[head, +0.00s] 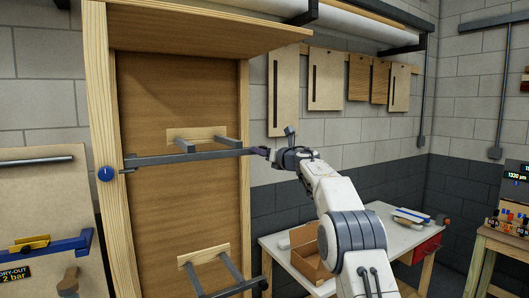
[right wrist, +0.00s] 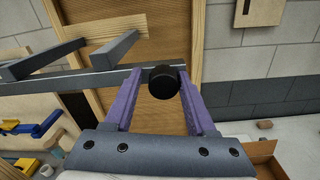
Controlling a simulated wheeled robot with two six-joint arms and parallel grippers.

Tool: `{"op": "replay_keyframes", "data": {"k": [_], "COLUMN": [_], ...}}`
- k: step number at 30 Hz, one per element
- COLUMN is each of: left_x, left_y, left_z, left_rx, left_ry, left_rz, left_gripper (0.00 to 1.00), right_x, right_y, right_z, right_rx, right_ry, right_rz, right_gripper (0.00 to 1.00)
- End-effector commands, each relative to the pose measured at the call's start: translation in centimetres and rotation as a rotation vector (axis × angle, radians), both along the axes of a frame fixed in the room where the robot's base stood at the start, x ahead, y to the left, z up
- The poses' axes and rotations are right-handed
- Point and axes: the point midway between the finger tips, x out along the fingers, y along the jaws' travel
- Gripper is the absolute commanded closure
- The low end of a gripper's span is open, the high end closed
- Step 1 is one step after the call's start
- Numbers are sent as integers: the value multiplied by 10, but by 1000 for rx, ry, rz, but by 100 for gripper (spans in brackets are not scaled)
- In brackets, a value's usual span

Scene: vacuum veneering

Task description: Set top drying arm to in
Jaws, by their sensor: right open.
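The top drying arm (head: 190,158) is a dark grey bar across the front of a tall wooden frame, running from its left post to near the right post. Two short grey brackets on a wooden block stand behind it. In the right wrist view the bar (right wrist: 75,80) ends at a round black knob (right wrist: 164,83). My right gripper (head: 262,151) is at the bar's right end. Its purple fingers (right wrist: 160,76) are open, with the knob between their tips, nearer the right finger. In the head view the fingers hide the knob. My left gripper is not in view.
A lower, similar arm (head: 238,288) shows at the bottom of the frame. A blue round knob (head: 106,174) is on the left post. A white table (head: 385,242) with a cardboard box (head: 310,258) stands below my right arm. Wooden boards (head: 326,80) hang behind.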

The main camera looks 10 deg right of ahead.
Motion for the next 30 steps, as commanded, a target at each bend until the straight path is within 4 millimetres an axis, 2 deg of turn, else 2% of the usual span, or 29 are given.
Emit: {"op": "replay_keyframes", "data": {"k": [9,14,17,24,30], "left_x": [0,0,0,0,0], "left_y": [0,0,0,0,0], "left_z": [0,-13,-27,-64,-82], "left_rx": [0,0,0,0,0], "left_ry": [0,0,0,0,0], "left_rz": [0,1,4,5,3], "left_gripper": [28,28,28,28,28], "right_x": [0,-8,-20,-61,-92], "right_y": [-3,-6,-11,-20,-27], "right_z": [5,3,-1,-2,0], "right_rx": [0,0,-1,-2,-1], "right_ry": [-10,-12,-10,-9,-6], "right_rz": [-11,-13,-13,-7,-3], "right_gripper": [26,26,26,26,26]}}
